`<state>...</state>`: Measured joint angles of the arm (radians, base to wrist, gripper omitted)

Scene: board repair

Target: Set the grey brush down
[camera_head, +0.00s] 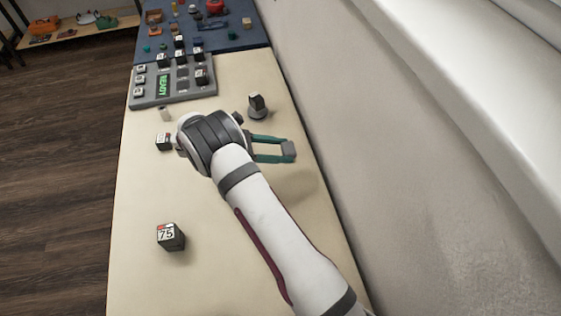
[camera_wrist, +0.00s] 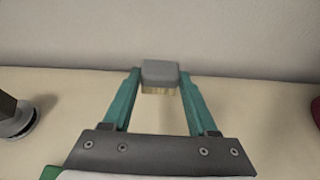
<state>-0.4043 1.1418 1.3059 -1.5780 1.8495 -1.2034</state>
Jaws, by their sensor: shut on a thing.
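The grey brush (camera_wrist: 160,73) is between the tips of my gripper (camera_wrist: 160,84) in the wrist view, with pale bristles showing below its grey block. My gripper is shut on it. In the head view the brush (camera_head: 289,149) shows as a small grey block at the end of the green fingers (camera_head: 270,149), close to the wall on the right side of the table. A shadow lies on the table below it. It appears held above the table, but I cannot tell how high.
A dark block on a round grey base (camera_head: 257,107) stands just behind my gripper. A cube marked 75 (camera_head: 171,237) sits at the front left, and a small cube (camera_head: 163,141) left of my wrist. A grey board (camera_head: 172,100) lies further back. The table (camera_head: 150,190) is clear at centre left.

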